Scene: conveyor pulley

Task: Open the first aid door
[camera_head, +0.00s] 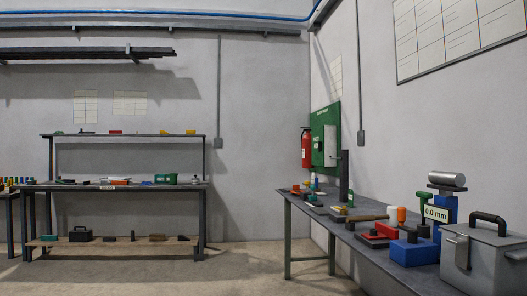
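A green wall panel (321,120) hangs on the right wall near the room corner, above the far end of the right workbench. It has small white lettering, too small to read with certainty. A pale grey-white box or door (330,146) is on its lower right part and is seen at a steep angle. It looks closed, though the angle makes this hard to tell. It is probably the first aid door; no handle can be made out. My gripper is not in view.
A red fire extinguisher (306,147) hangs at the panel's left. The right workbench (350,230) below holds a dark upright post (344,177), bottles, tools and a grey metal box (485,260). Shelving (125,186) stands along the back wall. Floor (250,270) between is clear.

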